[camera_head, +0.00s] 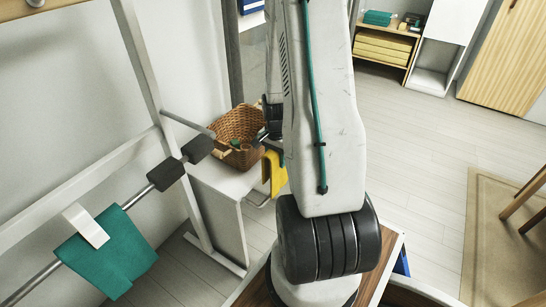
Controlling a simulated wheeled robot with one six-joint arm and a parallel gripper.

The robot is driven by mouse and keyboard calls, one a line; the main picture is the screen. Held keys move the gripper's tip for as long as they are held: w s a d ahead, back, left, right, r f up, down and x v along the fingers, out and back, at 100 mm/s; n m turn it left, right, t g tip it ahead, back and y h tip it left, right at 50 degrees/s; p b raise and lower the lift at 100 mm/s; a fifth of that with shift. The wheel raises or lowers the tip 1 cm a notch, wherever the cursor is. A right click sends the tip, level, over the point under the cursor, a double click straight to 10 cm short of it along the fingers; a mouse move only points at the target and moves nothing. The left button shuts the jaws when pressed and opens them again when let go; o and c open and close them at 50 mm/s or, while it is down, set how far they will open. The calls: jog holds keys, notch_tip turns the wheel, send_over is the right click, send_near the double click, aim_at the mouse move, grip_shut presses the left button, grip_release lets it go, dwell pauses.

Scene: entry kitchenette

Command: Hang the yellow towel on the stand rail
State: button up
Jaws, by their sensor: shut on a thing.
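The yellow towel (274,174) hangs down just left of my arm, in front of the white side table's right end. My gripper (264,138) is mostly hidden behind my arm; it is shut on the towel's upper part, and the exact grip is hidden. The stand rail (133,198) is a metal bar running from the lower left toward the middle, with dark sleeves on it. A teal towel (106,252) hangs over its lower left part with a white clip (86,226). The yellow towel is right of the rail and apart from it.
A wicker basket (237,128) stands on the white side table (218,178), close to my gripper. The white stand frame (145,60) rises at left. A shelf with yellow and teal folded items (384,48) is at the back. Open floor (415,140) lies to the right.

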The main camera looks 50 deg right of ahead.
dwell(0.3)
jog(key=shift+a, duration=0.2)
jog(key=shift+f, duration=2.5)
jog(key=shift+f, duration=0.1)
jog(key=shift+f, duration=7.3)
jog(key=o, duration=1.2)
jog(key=shift+c, duration=0.2)
jog(key=shift+r, duration=0.1)
jog(key=shift+r, duration=7.3)
